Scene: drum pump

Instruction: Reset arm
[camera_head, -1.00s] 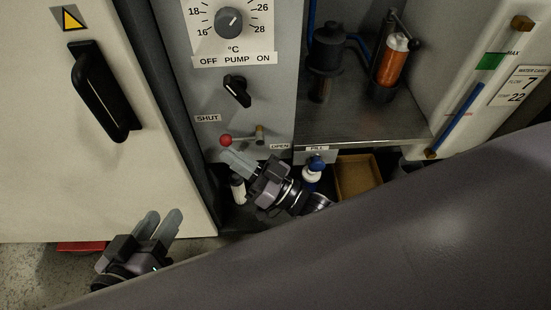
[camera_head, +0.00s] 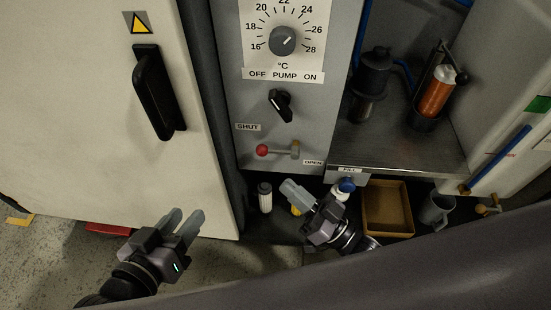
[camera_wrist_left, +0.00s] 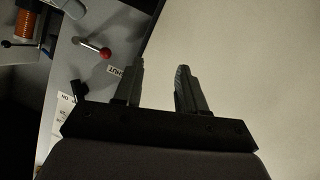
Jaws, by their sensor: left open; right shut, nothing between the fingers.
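My left gripper (camera_head: 180,228) is at the lower left in the head view, in front of the bottom of the white door (camera_head: 110,110). Its two fingers are apart and empty, and they also show in the left wrist view (camera_wrist_left: 158,88). My right gripper (camera_head: 290,192) is shut and empty, below the grey control panel (camera_head: 240,100). It is apart from the red-knobbed lever (camera_head: 262,150), which lies about level between the SHUT and OPEN labels. The lever also shows in the left wrist view (camera_wrist_left: 105,52).
The pump switch (camera_head: 280,104) and dial (camera_head: 282,40) are above the lever. A black door handle (camera_head: 158,92) sticks out at left.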

